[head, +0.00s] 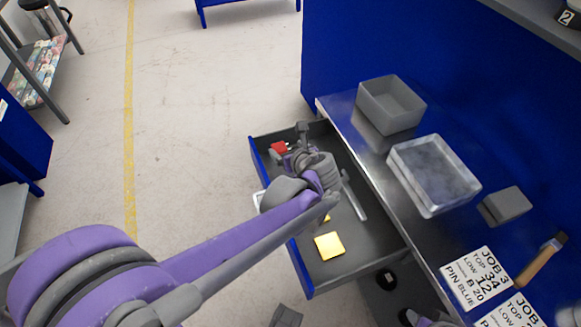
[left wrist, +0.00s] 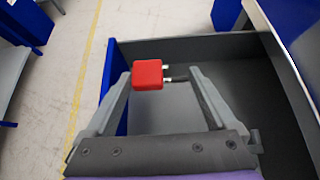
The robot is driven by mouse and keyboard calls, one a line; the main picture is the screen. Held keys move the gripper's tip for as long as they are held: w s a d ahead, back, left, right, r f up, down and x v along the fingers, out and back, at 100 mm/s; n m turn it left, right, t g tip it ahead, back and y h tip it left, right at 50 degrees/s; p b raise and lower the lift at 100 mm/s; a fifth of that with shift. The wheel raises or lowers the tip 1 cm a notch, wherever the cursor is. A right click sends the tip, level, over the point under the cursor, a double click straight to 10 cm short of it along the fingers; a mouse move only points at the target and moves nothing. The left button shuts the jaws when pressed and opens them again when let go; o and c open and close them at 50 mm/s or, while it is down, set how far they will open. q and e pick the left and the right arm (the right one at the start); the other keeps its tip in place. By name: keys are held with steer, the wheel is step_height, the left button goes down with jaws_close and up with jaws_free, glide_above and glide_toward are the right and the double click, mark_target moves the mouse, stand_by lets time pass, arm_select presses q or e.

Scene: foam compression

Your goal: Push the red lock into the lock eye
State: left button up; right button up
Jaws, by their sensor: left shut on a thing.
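The red lock (head: 279,147) is at the far left corner of the open drawer (head: 350,268) in the head view. My left gripper (head: 291,143) reaches over the drawer from the left. In the left wrist view, the red lock (left wrist: 147,75) is between the fingertips of my left gripper (left wrist: 158,78), which is shut on it. Its silver shackle ends point right, towards a small dark piece by the right fingertip. I cannot make out the lock eye clearly, or whether the shackle touches anything.
Yellow pads (head: 329,245) and a light bar (head: 354,196) lie in the drawer. On the metal bench to the right are a grey bin (head: 391,104), a clear-walled tray (head: 433,174), a grey block (head: 505,206), a job card (head: 477,279) and a wooden-handled tool (head: 541,261).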

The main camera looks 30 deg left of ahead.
arm_select(q)
step_height(320, 180, down, 8)
steer(key=shift+f+b, duration=0.1)
steer(key=shift+b, duration=0.85)
steer(key=shift+f, duration=0.2)
steer(key=o, duration=1.2)
steer(key=shift+o, duration=0.2)
steer(key=shift+r, duration=0.1)
steer(key=p+v, duration=0.2)
steer(key=v, duration=0.8)
steer(key=shift+s+d+r, duration=0.1)
steer(key=shift+d+r, duration=0.15)
steer(key=shift+d, duration=0.05)
